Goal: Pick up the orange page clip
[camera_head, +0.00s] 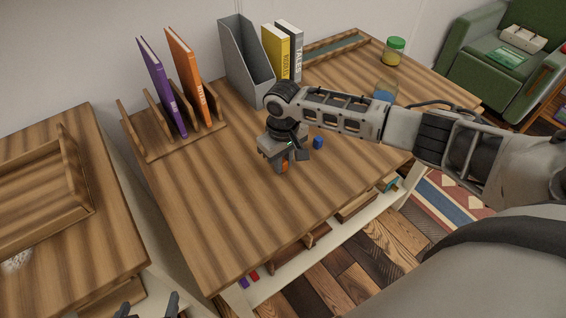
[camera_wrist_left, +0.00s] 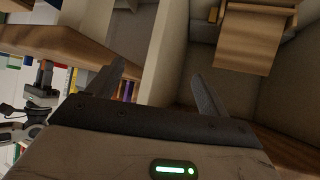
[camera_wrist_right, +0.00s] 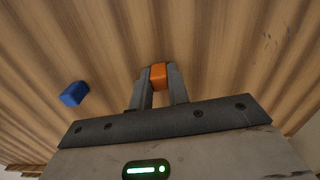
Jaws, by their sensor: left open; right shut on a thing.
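The orange page clip (camera_wrist_right: 158,76) is between the fingertips of my right gripper (camera_wrist_right: 158,84) in the right wrist view. In the head view a small part of the clip (camera_head: 285,167) shows under my right gripper (camera_head: 282,163), at the desk top. The right gripper is shut on it; I cannot tell whether the clip touches the wood. My left gripper (camera_head: 147,306) is at the bottom edge of the head view, left of the desk. In the left wrist view its fingers (camera_wrist_left: 165,88) are apart with nothing between them.
A small blue block (camera_head: 318,142) lies right of my right gripper. A rack (camera_head: 155,151) with a purple book (camera_head: 162,88) and an orange book (camera_head: 190,77) stands at the back left. A grey file holder (camera_head: 245,62) and jars (camera_head: 394,51) stand behind. The desk's front left is clear.

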